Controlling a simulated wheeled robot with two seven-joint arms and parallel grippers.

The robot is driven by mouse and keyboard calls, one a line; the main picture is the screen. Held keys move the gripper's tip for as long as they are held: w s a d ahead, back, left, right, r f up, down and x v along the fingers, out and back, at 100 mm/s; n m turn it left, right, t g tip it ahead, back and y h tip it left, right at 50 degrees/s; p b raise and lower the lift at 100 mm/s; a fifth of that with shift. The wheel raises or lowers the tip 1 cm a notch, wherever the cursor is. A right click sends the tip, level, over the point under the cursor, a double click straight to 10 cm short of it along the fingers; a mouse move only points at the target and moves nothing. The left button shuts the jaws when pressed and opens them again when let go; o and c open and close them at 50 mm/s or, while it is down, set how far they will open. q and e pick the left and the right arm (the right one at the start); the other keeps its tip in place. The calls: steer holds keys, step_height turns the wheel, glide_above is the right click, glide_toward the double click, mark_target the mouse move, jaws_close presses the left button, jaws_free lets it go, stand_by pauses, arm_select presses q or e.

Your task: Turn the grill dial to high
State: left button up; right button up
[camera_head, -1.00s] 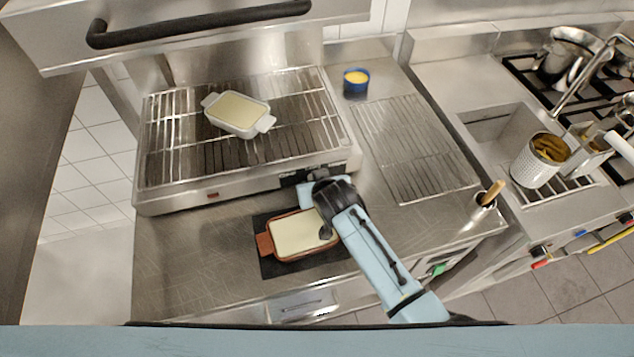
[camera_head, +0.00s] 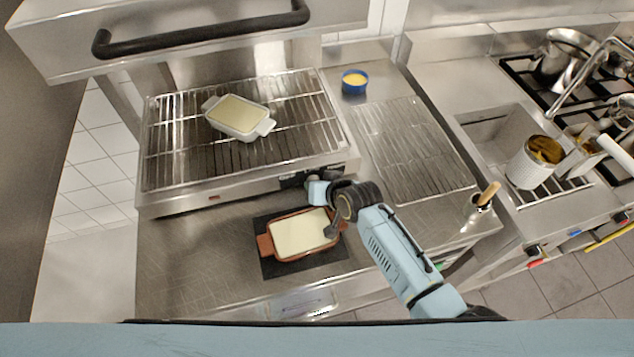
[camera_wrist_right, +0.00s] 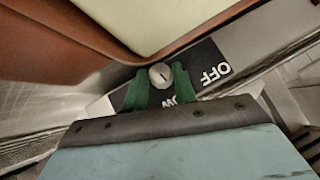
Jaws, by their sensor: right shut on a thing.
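The grill (camera_head: 215,187) stands at the back left, with a dark control panel at the right end of its front. In the right wrist view the dial (camera_wrist_right: 160,75) is a small silver knob with a dark pointer line, on a black panel reading OFF at the right. Another label is partly hidden below the dial. My right gripper (camera_wrist_right: 152,88) has its green fingers shut on the dial, one on each side. In the head view my right gripper (camera_head: 311,185) is at the grill's front panel, and the dial is hidden there. My left gripper is not in view.
A brown dish (camera_head: 302,235) with pale filling sits on a dark mat just in front of the grill, close below my right wrist. A white dish (camera_head: 240,115) rests on the grill rack. A blue bowl (camera_head: 355,82) stands at the back right.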

steer(key=shift+d+f+m+y+b, duration=0.2)
steer(key=shift+m+y+b, duration=0.2)
steer(key=shift+y+b, duration=0.35)
steer(key=shift+m+y+b, duration=0.3)
steer(key=shift+y+b, duration=0.15)
steer(key=shift+y, duration=0.1)
steer(key=shift+r, duration=0.1)
steer(key=o, duration=1)
steer(key=p+v, duration=0.1)
steer(key=v, duration=1.2)
steer(key=shift+r, duration=0.2)
steer(key=shift+d, duration=0.1)
